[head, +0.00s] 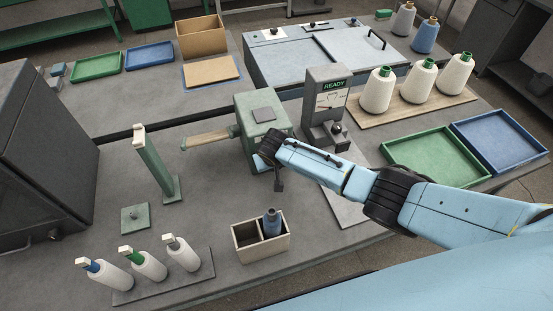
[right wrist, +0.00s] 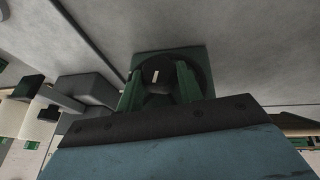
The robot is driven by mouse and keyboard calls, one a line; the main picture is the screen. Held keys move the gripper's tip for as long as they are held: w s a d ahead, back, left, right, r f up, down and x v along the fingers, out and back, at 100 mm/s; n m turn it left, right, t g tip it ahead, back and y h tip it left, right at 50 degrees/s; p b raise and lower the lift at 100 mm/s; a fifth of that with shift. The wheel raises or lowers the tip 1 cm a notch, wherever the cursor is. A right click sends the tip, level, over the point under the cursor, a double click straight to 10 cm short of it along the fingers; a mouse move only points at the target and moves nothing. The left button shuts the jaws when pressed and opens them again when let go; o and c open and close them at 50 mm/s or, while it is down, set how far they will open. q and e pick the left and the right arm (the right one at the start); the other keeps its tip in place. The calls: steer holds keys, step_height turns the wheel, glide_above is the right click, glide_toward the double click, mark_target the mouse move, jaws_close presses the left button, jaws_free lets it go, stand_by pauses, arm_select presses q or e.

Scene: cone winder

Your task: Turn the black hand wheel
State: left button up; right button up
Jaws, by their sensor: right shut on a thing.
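The green-grey winder housing (head: 262,112) stands mid-table in the head view. My right gripper (head: 268,160) is at its front face, and the black hand wheel is hidden behind it there. In the right wrist view the black hand wheel (right wrist: 172,65) is a dark round disc with a small white mark, in front of the green housing (right wrist: 145,57). My right gripper's fingers (right wrist: 158,85) reach to either side of the wheel's middle and are shut on it. My left gripper is in neither view.
A grey post with a READY display (head: 334,85) stands just right of the housing. A wooden box (head: 262,250) with a blue cone sits in front. White cones on a board (head: 392,112) and a green tray (head: 435,157) lie to the right. The table left of the box is partly clear.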

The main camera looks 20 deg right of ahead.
steer(key=shift+a+h, duration=0.2)
steer(key=shift+h, duration=0.6)
steer(key=o, duration=1)
steer(key=shift+s+a+r, duration=0.1)
steer(key=shift+s+r, duration=0.05)
steer(key=shift+r, duration=0.15)
steer(key=p+v, duration=0.2)
steer(key=v, duration=1)
steer(key=shift+s+a+r, duration=0.2)
steer(key=shift+a, duration=0.05)
